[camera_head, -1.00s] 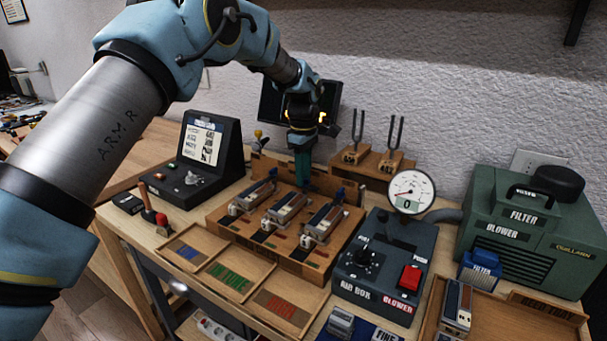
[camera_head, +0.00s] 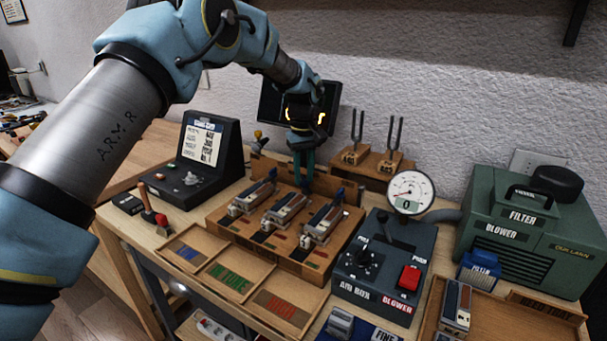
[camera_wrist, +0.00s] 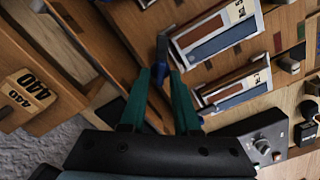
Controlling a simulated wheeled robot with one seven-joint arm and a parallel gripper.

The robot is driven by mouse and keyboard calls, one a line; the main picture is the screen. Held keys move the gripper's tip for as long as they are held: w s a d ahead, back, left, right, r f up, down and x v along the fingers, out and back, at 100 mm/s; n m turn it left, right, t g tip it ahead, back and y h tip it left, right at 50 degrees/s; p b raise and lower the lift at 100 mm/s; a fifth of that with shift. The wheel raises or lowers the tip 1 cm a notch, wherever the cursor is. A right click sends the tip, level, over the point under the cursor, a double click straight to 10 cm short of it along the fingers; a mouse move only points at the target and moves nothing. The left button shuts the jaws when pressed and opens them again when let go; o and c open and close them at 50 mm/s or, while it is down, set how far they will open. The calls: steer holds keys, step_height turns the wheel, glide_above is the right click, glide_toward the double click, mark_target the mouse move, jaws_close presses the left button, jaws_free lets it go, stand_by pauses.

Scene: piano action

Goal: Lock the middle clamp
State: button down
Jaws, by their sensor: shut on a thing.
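Three reed clamps stand side by side on a wooden fixture (camera_head: 224,226). The middle clamp (camera_head: 284,212) holds a metal-and-wood reed block; it also shows in the wrist view (camera_wrist: 215,36). My gripper (camera_head: 303,182) points down at the back end of the middle clamp. In the wrist view, the green fingers (camera_wrist: 161,73) stand either side of the middle clamp's blue lever (camera_wrist: 162,47) and are shut on it. The lever's lower part and the exact contact are partly hidden by the fingers.
The left clamp (camera_head: 252,198) and right clamp (camera_head: 325,220) sit close on either side. Tuning forks on a wooden stand (camera_head: 372,164) are behind to the right. The console (camera_head: 206,160) stands left and the air box (camera_head: 385,262) right.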

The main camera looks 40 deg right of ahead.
steer(key=m, duration=0.5)
steer(key=shift+d+m, duration=0.1)
steer(key=shift+m, duration=0.2)
steer(key=m, duration=0.4)
steer(key=shift+s+m, duration=0.15)
steer(key=shift+m, duration=0.25)
steer(key=c, duration=0.7)
jaws_free()
steer(key=shift+o, duration=0.2)
steer(key=shift+r, duration=0.15)
step_height(320, 180, up, 10)
steer(key=b, duration=0.2)
steer(key=shift+r, duration=0.25)
